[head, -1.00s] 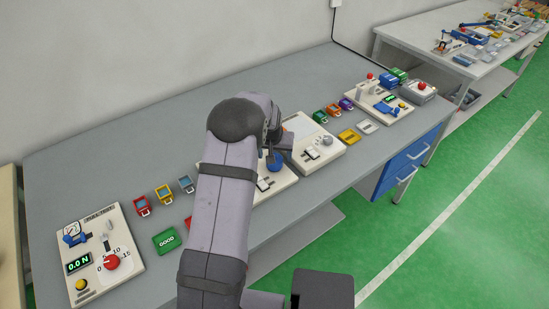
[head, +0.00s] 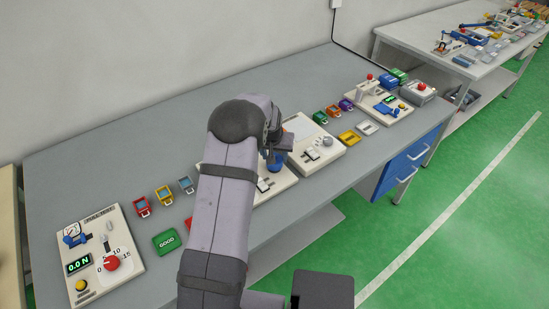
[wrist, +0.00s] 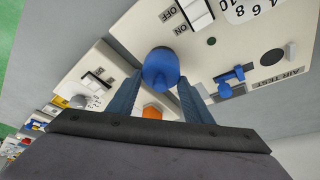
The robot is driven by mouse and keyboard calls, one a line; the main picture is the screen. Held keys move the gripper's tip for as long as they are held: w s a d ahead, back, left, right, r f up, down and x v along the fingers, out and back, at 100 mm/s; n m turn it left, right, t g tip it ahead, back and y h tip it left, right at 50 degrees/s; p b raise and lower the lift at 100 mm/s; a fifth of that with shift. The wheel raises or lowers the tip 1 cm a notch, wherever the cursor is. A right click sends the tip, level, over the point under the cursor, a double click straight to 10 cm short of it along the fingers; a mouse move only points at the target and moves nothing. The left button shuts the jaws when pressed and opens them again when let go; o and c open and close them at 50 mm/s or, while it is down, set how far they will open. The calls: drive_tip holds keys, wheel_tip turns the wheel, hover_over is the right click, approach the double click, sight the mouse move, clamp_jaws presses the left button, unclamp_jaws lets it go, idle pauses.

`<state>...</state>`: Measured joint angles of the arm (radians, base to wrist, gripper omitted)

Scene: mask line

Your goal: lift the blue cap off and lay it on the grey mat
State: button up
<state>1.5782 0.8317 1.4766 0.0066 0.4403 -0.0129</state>
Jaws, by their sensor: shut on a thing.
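My gripper (wrist: 157,88) is shut on the blue cap (wrist: 160,68), which sits between its two blue-grey fingers in the wrist view. The cap is rounded and shows over the near edge of the white AIR TEST panel (wrist: 230,60). In the head view the blue cap (head: 275,163) shows just below my gripper (head: 278,151), over the middle panels. I cannot tell whether the cap touches anything beneath it. My arm hides part of the panel. I cannot make out the grey mat for certain.
An orange part (wrist: 152,112) shows behind the fingers in the wrist view. Another white panel (head: 322,150) stands close to the right. Small coloured trays (head: 164,193) line the grey bench (head: 110,160). The back of the bench is clear.

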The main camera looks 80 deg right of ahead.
wheel_tip(320, 180, up, 10)
drive_tip(key=b, duration=0.3)
drive_tip(key=shift+f, duration=0.25)
drive_tip(key=shift+w+d, duration=0.3)
drive_tip(key=shift+d, duration=0.15)
drive_tip(key=w+d+f, duration=0.1)
drive_tip(key=w+d, duration=0.7)
drive_tip(key=shift+w, duration=0.15)
drive_tip(key=shift+f+p, duration=1.75)
drive_tip(key=shift+f, duration=3.2)
drive_tip(key=shift+f, duration=0.2)
drive_tip(key=o, duration=1)
